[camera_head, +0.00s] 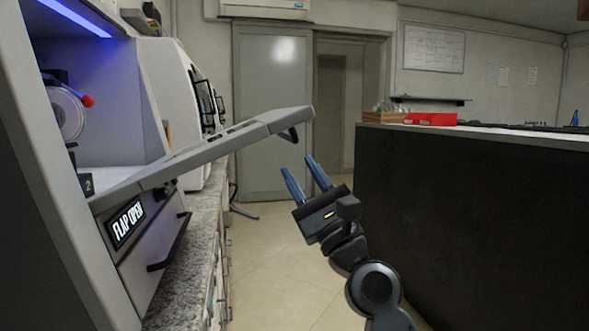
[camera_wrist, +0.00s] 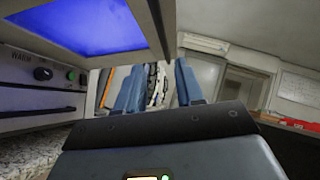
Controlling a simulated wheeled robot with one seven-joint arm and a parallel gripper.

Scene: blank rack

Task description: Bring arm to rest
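My gripper (camera_head: 306,176) has two blue fingers standing apart with nothing between them. It is raised in the open space between the machine on the left and the dark counter on the right. Its fingers also show in the wrist view (camera_wrist: 158,88), spread apart and empty. My arm reaches up from the bottom right in the head view. The gripper is close to the outer end of the grey open flap (camera_head: 215,145), and in the head view it appears below and right of that end.
The machine's display (camera_head: 125,223) reads "FLAP OPEN". The machine stands on a speckled countertop (camera_head: 195,270). A dark counter (camera_head: 470,215) on the right bears a red box (camera_head: 431,119) and a wooden crate (camera_head: 385,116). The floor (camera_head: 280,280) between them is clear, with doors behind.

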